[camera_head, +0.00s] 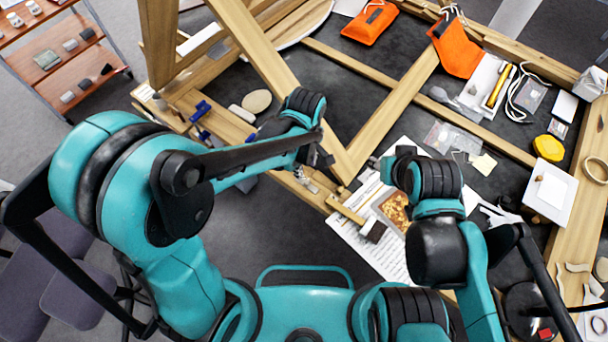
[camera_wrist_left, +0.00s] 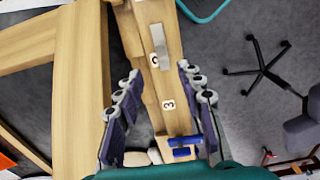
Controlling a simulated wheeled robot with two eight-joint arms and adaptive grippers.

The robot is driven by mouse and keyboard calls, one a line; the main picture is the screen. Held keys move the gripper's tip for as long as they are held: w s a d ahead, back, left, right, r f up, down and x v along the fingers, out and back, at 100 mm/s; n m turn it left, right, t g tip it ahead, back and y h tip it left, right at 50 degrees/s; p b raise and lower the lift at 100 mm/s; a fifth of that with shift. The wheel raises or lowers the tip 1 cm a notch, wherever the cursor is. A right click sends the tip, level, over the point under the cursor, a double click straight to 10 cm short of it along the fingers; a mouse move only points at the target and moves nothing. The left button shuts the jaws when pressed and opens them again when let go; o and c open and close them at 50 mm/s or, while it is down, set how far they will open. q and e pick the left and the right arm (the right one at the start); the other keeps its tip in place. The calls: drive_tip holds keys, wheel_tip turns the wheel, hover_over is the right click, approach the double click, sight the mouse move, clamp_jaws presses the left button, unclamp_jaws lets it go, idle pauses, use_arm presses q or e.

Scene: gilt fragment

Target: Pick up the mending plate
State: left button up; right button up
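The mending plate (camera_wrist_left: 160,46) looks like a flat grey metal strip on a wooden beam in the left wrist view, close to number labels. A small silvery piece on the beam near my left gripper in the head view may be the same plate, but I cannot tell. My left gripper (camera_wrist_left: 159,78) is open and empty. Its two fingers straddle the beam in the picture, and the plate shows between and just beyond the fingertips. In the head view the left gripper (camera_head: 318,158) hangs over the beam. My right gripper (camera_head: 376,163) is mostly hidden by its own wrist.
Blue clamps (camera_head: 201,110) sit on the beam, also seen in the left wrist view (camera_wrist_left: 184,146). Wooden frame bars (camera_head: 395,105) cross the dark table. Printed sheets (camera_head: 365,240), a gilt piece (camera_head: 395,208) and an orange pouch (camera_head: 456,48) lie around.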

sight(306, 181)
use_arm(q)
drive_tip(key=f, duration=0.2)
drive_tip(key=f+b, duration=0.1)
drive_tip(key=f, duration=0.2)
drive_tip(key=f+b, duration=0.1)
drive_tip(key=f, duration=0.1)
drive_tip(key=shift+s+f, duration=0.2)
drive_tip(key=shift+s, duration=0.1)
clamp_jaws()
